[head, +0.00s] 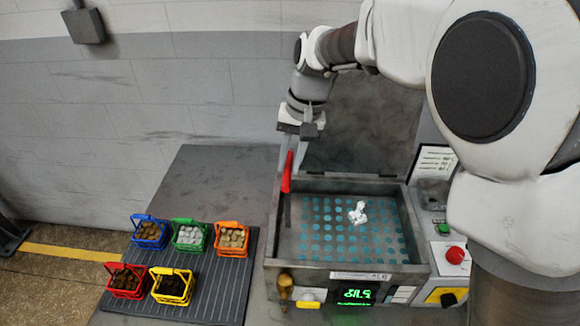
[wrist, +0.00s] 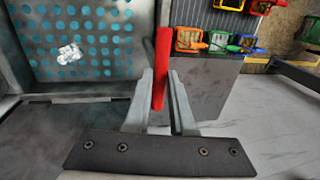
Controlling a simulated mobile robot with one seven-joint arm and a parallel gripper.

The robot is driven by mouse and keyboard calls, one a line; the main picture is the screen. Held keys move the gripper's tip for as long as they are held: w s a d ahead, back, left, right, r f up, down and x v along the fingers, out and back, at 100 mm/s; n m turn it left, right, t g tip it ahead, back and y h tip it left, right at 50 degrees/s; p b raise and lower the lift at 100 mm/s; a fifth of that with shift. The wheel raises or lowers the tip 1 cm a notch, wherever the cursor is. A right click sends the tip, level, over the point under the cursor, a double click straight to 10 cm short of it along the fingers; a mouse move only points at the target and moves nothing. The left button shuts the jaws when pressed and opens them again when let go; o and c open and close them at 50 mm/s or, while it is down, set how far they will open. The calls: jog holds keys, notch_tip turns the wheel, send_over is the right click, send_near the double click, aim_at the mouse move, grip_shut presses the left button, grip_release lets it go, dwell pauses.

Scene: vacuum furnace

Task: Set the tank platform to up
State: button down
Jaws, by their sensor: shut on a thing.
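The tank (head: 272,248) is an open metal box with its lid (head: 360,120) raised at the back. Inside it lies the platform (head: 320,250), a plate with rows of blue-green dots, below the rim. A small white figure (head: 358,212) lies on the platform. A red handle (head: 287,175) stands upright on a dark lever at the tank's left rear. My gripper (head: 290,155) is above the tank's left rear corner, shut on the red handle. In the wrist view, the red handle (wrist: 161,65) is between the fingers (wrist: 160,90); the platform (wrist: 85,50) is at left.
Left of the tank, a grey ribbed mat (head: 205,292) holds several coloured baskets, including a blue one (head: 149,240). A control panel with a red button (head: 455,255) and green button (head: 444,229) is at right. The bench (head: 200,180) behind the mat is clear.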

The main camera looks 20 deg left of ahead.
jog(key=shift+w+r, duration=0.1)
jog(key=shift+r, duration=0.65)
jog(key=c, duration=0.9)
grip_release()
jog(key=shift+o, duration=0.7)
jog(key=shift+f, duration=0.1)
jog(key=d+r, duration=0.3)
jog(key=r, duration=1.4)
jog(key=shift+w+d, duration=0.15)
jog(key=shift+w, duration=0.3)
